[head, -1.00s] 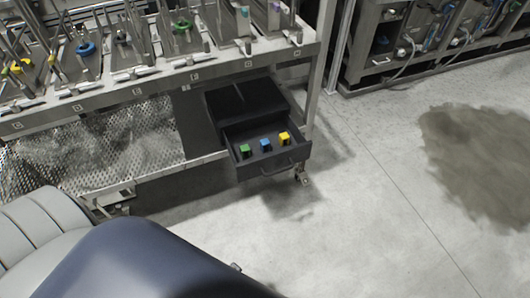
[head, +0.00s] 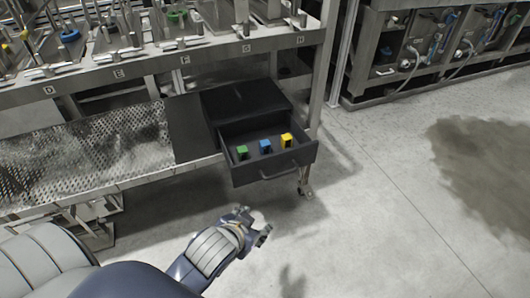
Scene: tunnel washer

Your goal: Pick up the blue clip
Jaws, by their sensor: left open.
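The blue clip (head: 265,146) lies in the open black drawer (head: 247,177), between a green clip (head: 242,152) and a yellow clip (head: 287,140). My left gripper (head: 262,233) is open and empty. It shows below the drawer in the picture, in front of it and apart from it. My right gripper is not in view.
The drawer is pulled out from a black cabinet (head: 240,97) at the right end of a metal rack (head: 90,189). A caster (head: 305,188) and rack leg stand by the drawer. The floor (head: 370,220) to the right is clear, with a dark stain (head: 485,160).

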